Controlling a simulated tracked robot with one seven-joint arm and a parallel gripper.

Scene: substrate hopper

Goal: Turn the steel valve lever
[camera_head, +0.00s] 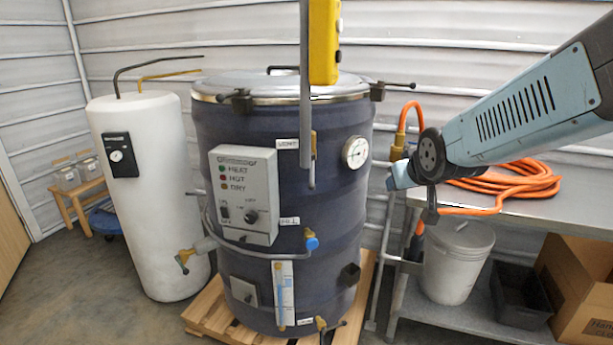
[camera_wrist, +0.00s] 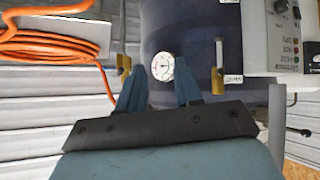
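Several valves show on the dark blue drum (camera_head: 345,225), and I cannot tell for sure which one the task means. Beside the VENT label (camera_head: 287,143) is a brass valve (camera_head: 314,140) with a thin grey lever (camera_head: 312,183) that seems to hang down, partly hidden by a grey pole. In the wrist view this valve (camera_wrist: 217,84) and its lever (camera_wrist: 219,52) show right of my fingers. My gripper (camera_head: 402,180) is right of the drum, apart from the lever. In the wrist view its fingers (camera_wrist: 160,88) are spread, with nothing held between them; the dial gauge shows beyond.
A yellow pendant (camera_head: 324,40) and the grey pole (camera_head: 306,80) stand before the drum. A control box (camera_head: 245,190) and dial gauge (camera_head: 355,152) are on the drum. An orange hose (camera_head: 520,185) lies on the steel bench (camera_head: 560,212) at right. A white tank (camera_head: 150,220) stands left.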

